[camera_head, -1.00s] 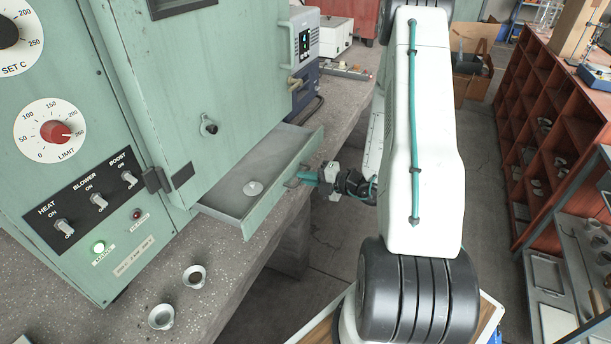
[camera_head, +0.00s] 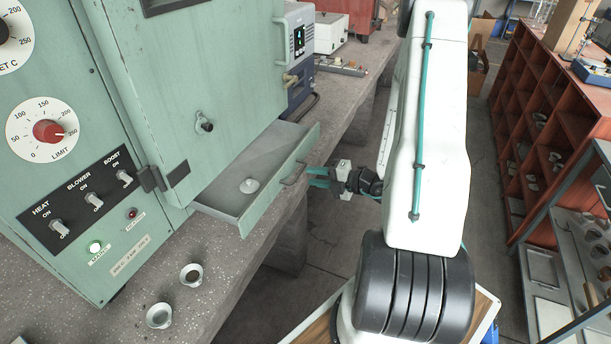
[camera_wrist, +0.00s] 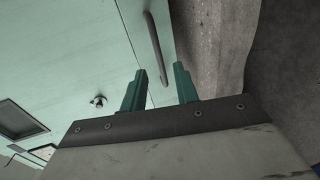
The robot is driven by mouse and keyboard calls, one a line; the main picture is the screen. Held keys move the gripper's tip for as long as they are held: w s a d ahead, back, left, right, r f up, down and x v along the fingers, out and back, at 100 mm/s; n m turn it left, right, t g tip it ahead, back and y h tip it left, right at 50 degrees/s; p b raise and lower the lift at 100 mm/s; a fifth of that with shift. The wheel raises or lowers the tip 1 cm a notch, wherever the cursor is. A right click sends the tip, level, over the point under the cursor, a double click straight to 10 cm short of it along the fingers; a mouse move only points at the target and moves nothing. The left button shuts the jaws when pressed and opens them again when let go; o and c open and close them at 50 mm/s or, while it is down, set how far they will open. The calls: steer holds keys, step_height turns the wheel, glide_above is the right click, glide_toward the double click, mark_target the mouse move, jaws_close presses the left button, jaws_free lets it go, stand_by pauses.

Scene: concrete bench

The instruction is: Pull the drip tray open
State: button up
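The drip tray (camera_head: 232,207) is a shallow green drawer under the oven door. It stands pulled out over the bench, with a small pale dish-like piece (camera_head: 250,186) inside. Its bar handle (camera_head: 294,174) is on the front face; in the wrist view a dark bar handle (camera_wrist: 154,48) runs on a green panel, ahead of the fingers. My gripper (camera_head: 312,176) is just right of the tray front, with a small gap to the handle.
The green oven (camera_head: 90,130) stands at left with its door shut. Two small metal cups (camera_head: 191,275) sit on the speckled bench (camera_head: 215,315) in front. A red shelf unit (camera_head: 540,130) stands at right. Floor shows between bench and shelf.

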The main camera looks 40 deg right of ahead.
steer(key=shift+v, duration=1.6)
steer(key=s+a+r+n+g+y, duration=0.35)
steer(key=a+r+n+g, duration=0.35)
steer(key=n, duration=0.7)
steer(key=s+a+r+n+g+y, duration=0.2)
steer(key=s+a+r+n+g, duration=0.45)
steer(key=n, duration=0.75)
steer(key=s+a+r+n+h, duration=0.4)
steer(key=r+n+h, duration=0.2)
steer(key=n, duration=0.4)
steer(key=s+a+r+n+h, duration=0.4)
steer(key=r+n, duration=0.4)
steer(key=n, duration=0.3)
steer(key=shift+s+a+r+t+h, duration=0.25)
steer(key=shift+a+r+t+h, duration=0.1)
steer(key=shift+a+h, duration=0.6)
